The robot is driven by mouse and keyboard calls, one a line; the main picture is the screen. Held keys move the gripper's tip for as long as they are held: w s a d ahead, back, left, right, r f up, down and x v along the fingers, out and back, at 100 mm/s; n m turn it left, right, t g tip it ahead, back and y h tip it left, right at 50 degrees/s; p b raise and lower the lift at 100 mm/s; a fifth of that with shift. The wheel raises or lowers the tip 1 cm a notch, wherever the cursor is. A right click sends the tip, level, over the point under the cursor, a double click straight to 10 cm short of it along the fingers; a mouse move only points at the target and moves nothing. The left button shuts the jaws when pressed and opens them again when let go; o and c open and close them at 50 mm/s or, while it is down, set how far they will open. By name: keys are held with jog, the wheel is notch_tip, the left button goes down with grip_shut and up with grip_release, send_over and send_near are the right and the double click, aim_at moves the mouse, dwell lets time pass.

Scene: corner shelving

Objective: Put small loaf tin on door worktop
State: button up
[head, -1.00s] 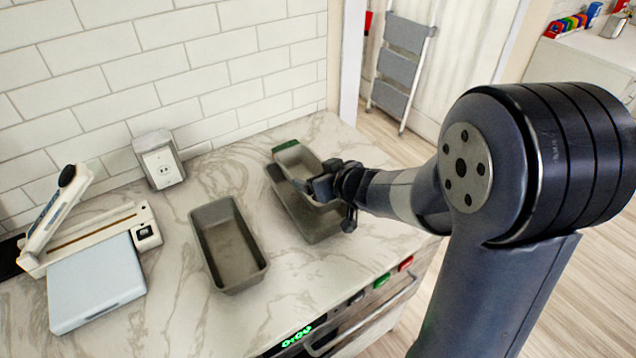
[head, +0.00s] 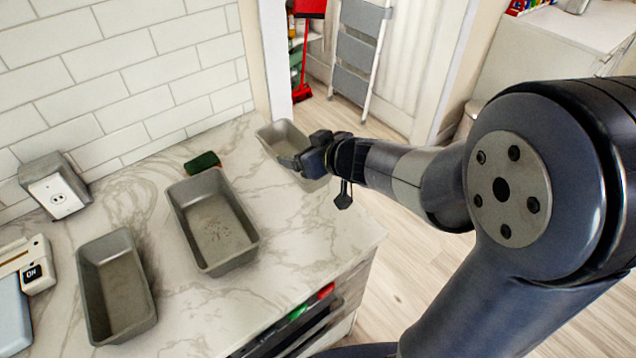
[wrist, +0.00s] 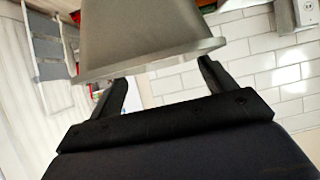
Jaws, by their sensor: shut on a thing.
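The small grey loaf tin (head: 284,137) is at my gripper (head: 307,163), above or near the right end of the marble worktop (head: 300,228). My gripper is shut on the tin's near side wall. In the wrist view the tin (wrist: 150,35) fills the top middle, its rim close between the two dark fingers (wrist: 160,82). My gripper hides part of the tin's near end. I cannot tell whether its base touches the worktop.
Two larger grey tins, one in the middle (head: 214,222) and one at the left (head: 117,287), stand on the worktop. A green block (head: 202,162) lies behind the middle tin. A white socket box (head: 55,187) stands by the tiled wall. A step ladder (head: 358,55) stands beyond the worktop.

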jog(key=f+b, duration=0.3)
jog(key=f, duration=0.2)
jog(key=f+b, duration=0.3)
jog(key=f, duration=0.2)
jog(key=shift+w+d, duration=0.1)
jog(key=shift+d, duration=0.1)
jog(key=shift+f+b, duration=0.15)
jog(key=shift+b, duration=0.2)
jog(key=o, duration=1.2)
jog(key=shift+r, duration=0.25)
jog(key=p+v, duration=0.4)
jog(key=v, duration=0.6)
jog(key=shift+s+d+r+p, duration=0.2)
jog(key=shift+s+r+p, duration=0.05)
jog(key=shift+p, duration=0.05)
jog(key=shift+s+d+r, duration=0.15)
jog(key=shift+s+d, duration=0.2)
jog(key=shift+s, duration=0.2)
